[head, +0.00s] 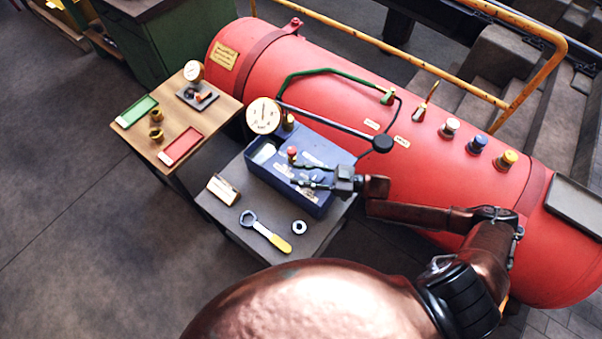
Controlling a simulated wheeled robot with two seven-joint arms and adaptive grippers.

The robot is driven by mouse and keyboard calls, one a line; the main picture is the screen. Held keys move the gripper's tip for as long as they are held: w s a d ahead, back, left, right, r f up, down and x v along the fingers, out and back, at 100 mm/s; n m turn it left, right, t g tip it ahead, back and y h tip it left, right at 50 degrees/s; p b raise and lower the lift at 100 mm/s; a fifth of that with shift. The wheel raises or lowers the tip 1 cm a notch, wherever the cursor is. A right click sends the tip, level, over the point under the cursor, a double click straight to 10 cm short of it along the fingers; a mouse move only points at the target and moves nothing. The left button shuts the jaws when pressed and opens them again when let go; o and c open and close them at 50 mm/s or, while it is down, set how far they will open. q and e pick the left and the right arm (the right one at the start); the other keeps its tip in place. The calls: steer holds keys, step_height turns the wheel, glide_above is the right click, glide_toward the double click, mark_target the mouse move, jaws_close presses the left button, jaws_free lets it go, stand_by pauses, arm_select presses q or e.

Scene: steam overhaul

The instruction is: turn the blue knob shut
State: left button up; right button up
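The blue knob (477,144) sits on top of a short brass fitting on the red boiler (330,85), at the right of the head view. A white knob (450,127) stands to its left and a yellow knob (506,160) to its right. My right gripper (293,174) is well to the left of the blue knob, over the blue pump box (312,199). Its two fingers are apart, with their tips close to a small red knob (292,152); I cannot tell whether they touch it. Nothing shows between them. My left gripper is not in view.
A grey table (222,212) bears the pump box, a yellow-handled wrench (266,232) and a nut (299,227). A black lever (335,127) and a gauge (263,116) rise by the box. A yellow rail (420,63) runs behind the boiler.

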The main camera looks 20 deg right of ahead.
mark_target(312, 171)
steer(key=c, duration=0.3)
jaws_close()
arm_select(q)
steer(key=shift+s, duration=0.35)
